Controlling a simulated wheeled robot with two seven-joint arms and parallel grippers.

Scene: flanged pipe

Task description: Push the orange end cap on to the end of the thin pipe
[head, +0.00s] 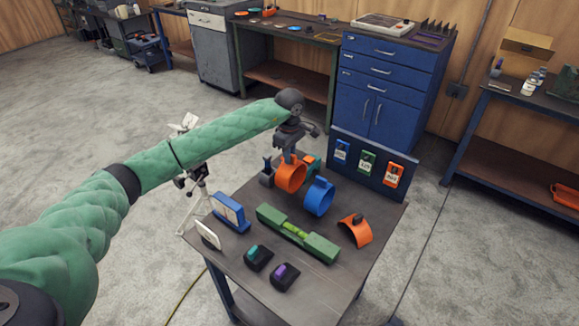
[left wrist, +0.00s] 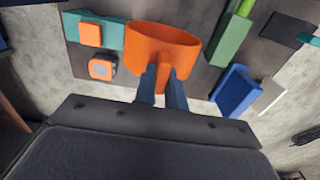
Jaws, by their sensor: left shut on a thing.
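My left gripper (head: 290,153) is over the back of the small table, shut on an orange round piece (head: 287,182), which I take to be the end cap. In the left wrist view the fingers (left wrist: 162,80) pinch a tab on the side of this orange piece (left wrist: 165,46), and its wide round mouth shows. A blue ring-shaped piece (head: 319,198) stands just to its right in the head view. A long green piece (head: 268,215) with a lighter green middle lies in front. I cannot tell for sure which thing is the thin pipe. My right gripper is not in view.
On the table (head: 330,284) are a curved orange piece (head: 355,231), a blue block (head: 230,212), a white piece (head: 207,235) and two black blocks, one teal-topped (head: 258,257), one purple-topped (head: 284,276). A dark panel with three coloured cards (head: 368,162) stands behind. The table's front right is clear.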

